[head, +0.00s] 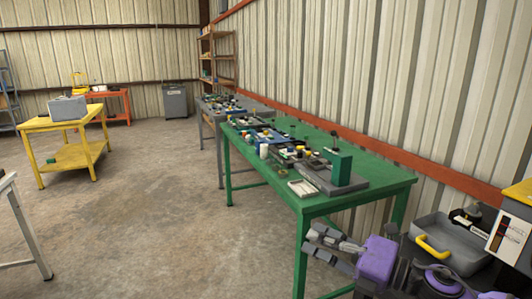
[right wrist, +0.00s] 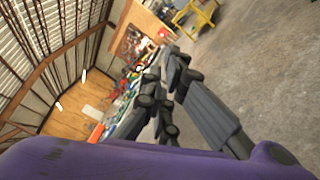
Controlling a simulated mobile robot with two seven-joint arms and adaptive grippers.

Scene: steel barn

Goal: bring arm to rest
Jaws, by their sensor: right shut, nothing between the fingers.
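My right gripper (head: 328,244) is at the lower right of the head view, in front of the near end of the green table (head: 385,178). Its dark fingers point left and its purple body is behind them. The right wrist view also shows this gripper (right wrist: 172,62), shut with nothing held. The purple housing fills the bottom of that view. My left gripper is not in view.
The green table carries small parts and a dark green block (head: 341,168). A grey toolbox (head: 455,240) with a yellow handle is at the lower right. A yellow table (head: 58,124) stands at the left. The concrete floor between is clear.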

